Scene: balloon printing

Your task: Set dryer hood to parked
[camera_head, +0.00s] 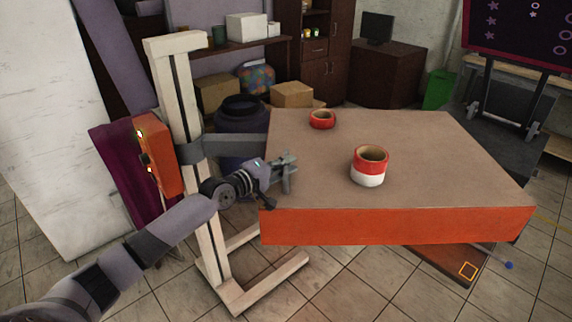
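The dryer hood appears to be the wide flat slab (420,150) with a grey-brown top and an orange front edge. A grey arm (235,145) joins it to a pale upright post (185,105) on a floor stand. An orange box (160,155) with small lights is fixed to the post. My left gripper (288,172) is at the hood's left edge, overlapping it in the picture. I cannot tell whether its fingers touch the hood or how far they are apart. My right gripper is not in view.
A dark barrel (240,112) and cardboard boxes (292,95) stand behind. A low orange-brown board (447,264) shows under the front edge. Tiled floor is open in front.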

